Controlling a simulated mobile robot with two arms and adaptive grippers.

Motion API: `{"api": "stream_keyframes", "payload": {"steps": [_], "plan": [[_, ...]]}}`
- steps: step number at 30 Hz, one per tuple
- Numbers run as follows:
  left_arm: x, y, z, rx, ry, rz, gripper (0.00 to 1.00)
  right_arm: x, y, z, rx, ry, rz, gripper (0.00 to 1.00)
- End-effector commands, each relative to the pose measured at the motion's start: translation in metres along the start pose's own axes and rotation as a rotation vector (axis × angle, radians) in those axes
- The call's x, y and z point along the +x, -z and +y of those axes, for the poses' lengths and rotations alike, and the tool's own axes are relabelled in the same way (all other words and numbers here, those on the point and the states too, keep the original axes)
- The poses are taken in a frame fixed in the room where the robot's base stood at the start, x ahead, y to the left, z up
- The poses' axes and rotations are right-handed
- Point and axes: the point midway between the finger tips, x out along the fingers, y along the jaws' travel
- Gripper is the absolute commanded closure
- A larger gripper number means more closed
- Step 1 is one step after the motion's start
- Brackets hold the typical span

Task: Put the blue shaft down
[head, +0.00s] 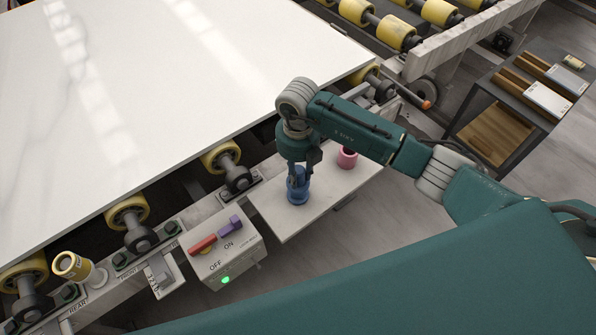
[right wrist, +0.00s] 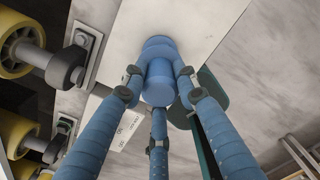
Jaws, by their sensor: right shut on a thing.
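The blue shaft (head: 298,190) is upright at the pale side plate (head: 283,226), with its wider end low at the plate. I cannot tell whether it touches the plate or hangs just above it. My right gripper (head: 299,174) comes down from above and is shut on the shaft's upper part. In the right wrist view, the fingers (right wrist: 158,98) close around the blue shaft (right wrist: 158,72), with the pale plate (right wrist: 205,22) beyond it. My left gripper is not in view.
A pink cup-like part (head: 347,158) stands on the same plate, right of the shaft. A switch box (head: 222,250) with red and purple switches and a green light is at the left. The large white slab (head: 150,80) lies on yellow rollers (head: 222,157) behind. A shelf cart (head: 525,90) stands at right.

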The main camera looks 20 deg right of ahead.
Motion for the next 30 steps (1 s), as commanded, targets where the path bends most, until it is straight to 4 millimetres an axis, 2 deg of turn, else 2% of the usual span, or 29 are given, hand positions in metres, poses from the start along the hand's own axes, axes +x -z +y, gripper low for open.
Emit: {"api": "stream_keyframes", "payload": {"steps": [7, 8, 10, 22, 26, 30], "plan": [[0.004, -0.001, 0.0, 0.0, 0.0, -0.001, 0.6, 0.003, -0.001, 0.0, -0.001, -0.001, -0.002, 1.0], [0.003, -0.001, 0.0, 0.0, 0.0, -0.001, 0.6, 0.002, 0.0, 0.0, 0.0, 0.0, -0.001, 0.67], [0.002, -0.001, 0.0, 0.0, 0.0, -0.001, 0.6, 0.002, 0.0, 0.0, 0.0, 0.0, 0.0, 0.53], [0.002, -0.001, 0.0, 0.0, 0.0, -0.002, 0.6, -0.005, -0.001, 0.0, -0.001, -0.002, -0.003, 0.52], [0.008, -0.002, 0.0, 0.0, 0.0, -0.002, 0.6, -0.024, -0.002, 0.001, -0.003, -0.003, -0.006, 0.52], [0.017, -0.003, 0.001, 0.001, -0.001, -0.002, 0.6, -0.054, -0.002, 0.001, -0.002, -0.003, -0.007, 0.52]]}}
